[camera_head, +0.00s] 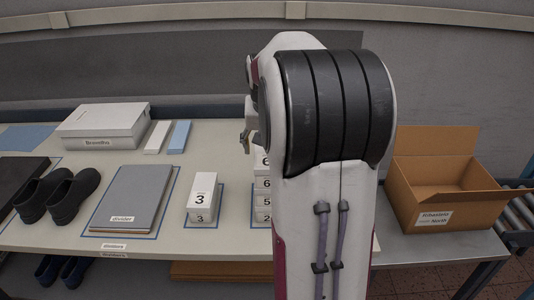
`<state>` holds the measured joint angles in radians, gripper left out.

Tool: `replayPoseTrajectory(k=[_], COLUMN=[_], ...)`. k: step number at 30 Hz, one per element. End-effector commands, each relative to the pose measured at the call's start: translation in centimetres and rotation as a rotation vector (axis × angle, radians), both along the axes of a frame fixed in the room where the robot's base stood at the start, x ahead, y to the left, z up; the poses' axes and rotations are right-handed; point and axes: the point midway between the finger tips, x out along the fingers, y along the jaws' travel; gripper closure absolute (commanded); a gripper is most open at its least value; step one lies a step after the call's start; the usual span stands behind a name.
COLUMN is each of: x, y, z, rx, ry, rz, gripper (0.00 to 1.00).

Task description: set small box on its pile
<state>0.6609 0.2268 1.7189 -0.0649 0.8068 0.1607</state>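Two small white boxes marked 3 (202,195) are stacked inside a blue outline on the table. To their right, a taller pile of small white boxes (262,200) shows the numbers 6, 5 and 2 on its front faces. My arm covers the right part of this pile and most of its top. A small part of what looks like my gripper (246,140) shows at the arm's left edge, above and behind the taller pile. Its fingers are mostly hidden, so I cannot tell whether it is open or holds a box.
Left of the piles are grey dividers (131,196), dark shoes (66,195) and a large white box (103,126). White and blue strips (168,137) lie behind the dividers. An open cardboard carton (445,190) stands at right. Bare table (222,150) lies behind the 3 pile.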

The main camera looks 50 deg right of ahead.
Motion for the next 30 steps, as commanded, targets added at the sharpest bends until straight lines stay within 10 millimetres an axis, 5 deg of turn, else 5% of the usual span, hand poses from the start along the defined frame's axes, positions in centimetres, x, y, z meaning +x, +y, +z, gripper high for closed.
replayPoseTrajectory(k=[12, 30], x=[-1.3, -1.4], y=[1.3, 1.4], z=[4.4, 4.8], rx=[0.0, 0.0], ry=[-0.001, 0.0], rz=[0.0, 0.0], gripper=[0.35, 0.35])
